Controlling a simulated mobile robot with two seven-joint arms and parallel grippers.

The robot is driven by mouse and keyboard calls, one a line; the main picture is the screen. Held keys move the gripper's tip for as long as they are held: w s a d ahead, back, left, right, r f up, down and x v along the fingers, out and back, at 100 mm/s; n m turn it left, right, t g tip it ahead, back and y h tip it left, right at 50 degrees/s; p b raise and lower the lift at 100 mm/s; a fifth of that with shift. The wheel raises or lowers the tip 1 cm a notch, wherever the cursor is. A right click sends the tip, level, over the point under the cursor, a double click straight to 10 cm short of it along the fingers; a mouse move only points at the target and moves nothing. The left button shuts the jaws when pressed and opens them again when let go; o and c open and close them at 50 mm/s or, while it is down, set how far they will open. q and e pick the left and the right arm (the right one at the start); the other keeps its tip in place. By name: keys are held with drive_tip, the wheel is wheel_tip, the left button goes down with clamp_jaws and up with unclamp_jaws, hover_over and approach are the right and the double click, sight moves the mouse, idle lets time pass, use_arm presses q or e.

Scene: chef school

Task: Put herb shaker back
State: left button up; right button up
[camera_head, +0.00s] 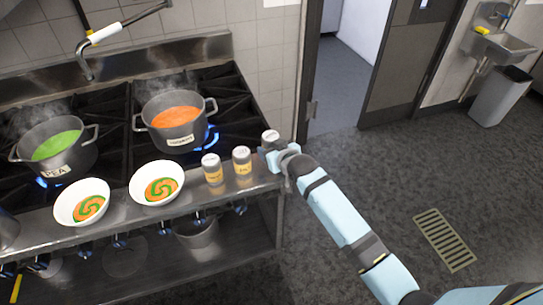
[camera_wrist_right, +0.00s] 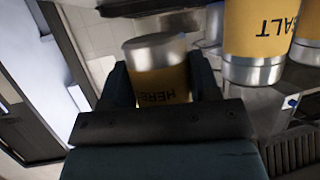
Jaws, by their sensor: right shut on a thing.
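The herb shaker (camera_head: 270,136), with a silver cap and a yellow label, is at the right end of the stove's front ledge (camera_head: 225,190). In the right wrist view the herb shaker (camera_wrist_right: 158,68) shows its label upside down between the two dark fingers. My right gripper (camera_head: 275,150) is shut on it. I cannot tell whether its base touches the ledge, as the gripper hides its lower part. A salt shaker (camera_wrist_right: 262,35) stands beside it, apart from it. My left gripper is not in view.
Two yellow-labelled shakers (camera_head: 242,160) (camera_head: 212,169) stand on the ledge left of my gripper. Two white bowls (camera_head: 157,184) (camera_head: 82,203) with orange and green soup stand further left. Steaming pots (camera_head: 175,122) (camera_head: 55,148) sit on the burners. The floor right of the stove is clear.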

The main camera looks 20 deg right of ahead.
drive_tip(key=shift+f, duration=1.65)
drive_tip(key=shift+f, duration=0.15)
drive_tip(key=o, duration=1)
drive_tip(key=shift+o, duration=0.2)
